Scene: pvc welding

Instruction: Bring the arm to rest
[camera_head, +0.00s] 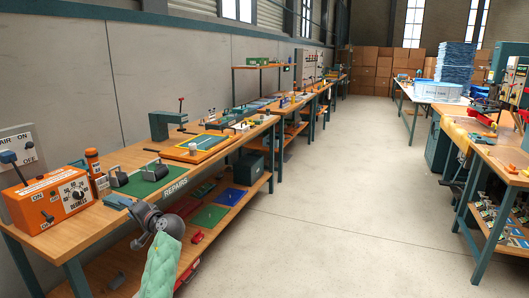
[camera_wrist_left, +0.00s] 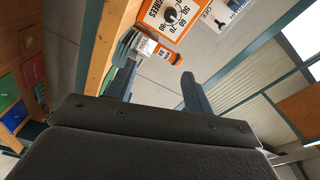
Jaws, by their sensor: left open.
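My left arm (camera_head: 161,262) comes up from the bottom of the head view in a green padded sleeve with a grey wrist. My left gripper (camera_head: 118,202) is at the front edge of the wooden repairs bench (camera_head: 181,173), in front of the orange control box. In the left wrist view the two dark fingers of my left gripper (camera_wrist_left: 158,70) stand wide apart, with nothing held between them. My right gripper is in neither view.
The orange control box (camera_head: 48,203), an orange-capped bottle (camera_head: 94,163) and a green mat with dark blocks (camera_head: 150,175) are on the bench near the gripper. A lower shelf (camera_head: 170,242) lies underneath. The aisle floor (camera_head: 330,225) to the right is clear.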

